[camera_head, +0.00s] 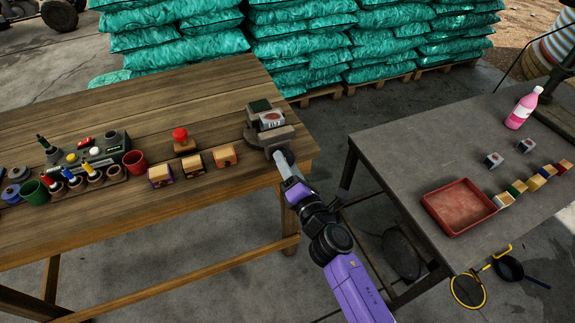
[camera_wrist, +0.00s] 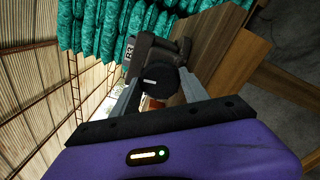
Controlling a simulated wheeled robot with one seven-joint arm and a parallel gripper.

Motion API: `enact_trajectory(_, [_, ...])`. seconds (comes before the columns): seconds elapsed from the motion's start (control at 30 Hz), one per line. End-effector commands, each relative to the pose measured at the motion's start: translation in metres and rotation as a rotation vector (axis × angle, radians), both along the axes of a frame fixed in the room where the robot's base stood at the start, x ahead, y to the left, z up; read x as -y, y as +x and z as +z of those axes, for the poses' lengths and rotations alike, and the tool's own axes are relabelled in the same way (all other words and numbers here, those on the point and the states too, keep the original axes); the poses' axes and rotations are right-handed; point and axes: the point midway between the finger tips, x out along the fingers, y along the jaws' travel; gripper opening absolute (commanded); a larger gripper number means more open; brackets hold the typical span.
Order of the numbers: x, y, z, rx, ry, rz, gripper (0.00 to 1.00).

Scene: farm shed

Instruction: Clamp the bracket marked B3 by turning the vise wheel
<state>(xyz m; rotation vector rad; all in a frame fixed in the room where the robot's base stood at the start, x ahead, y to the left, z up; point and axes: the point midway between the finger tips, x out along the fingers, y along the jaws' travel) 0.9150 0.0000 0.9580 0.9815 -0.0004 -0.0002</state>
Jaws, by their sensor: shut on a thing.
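The vise (camera_head: 284,133) stands at the right end of the wooden table. The bracket (camera_head: 271,120), a grey block with a pale label, sits between its jaws; whether they touch it I cannot tell. In the wrist view the label on the bracket (camera_wrist: 128,57) reads B3. The round dark vise wheel (camera_wrist: 158,88) has a white mark on its face, lying nearly level. My gripper (camera_head: 284,162) reaches the wheel from the front. Its two fingers (camera_wrist: 158,92) are shut on the wheel, one on each side. The head view mostly hides the wheel behind my gripper.
Wooden blocks (camera_head: 193,164) and a red button (camera_head: 180,135) stand left of the vise. Cups and tools crowd the table's left. A grey table (camera_head: 400,160) at right holds a red tray (camera_head: 458,207), two more brackets (camera_head: 493,160) and a pink bottle (camera_head: 522,108). Green sacks are stacked behind.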

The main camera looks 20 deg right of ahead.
Motion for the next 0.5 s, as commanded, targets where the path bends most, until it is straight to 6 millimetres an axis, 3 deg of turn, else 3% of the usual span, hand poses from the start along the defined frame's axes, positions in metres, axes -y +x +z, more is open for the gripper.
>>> enact_trajectory(0.5, [0.0004,-0.0018,-0.0015,-0.001,1.133,-0.001,0.01])
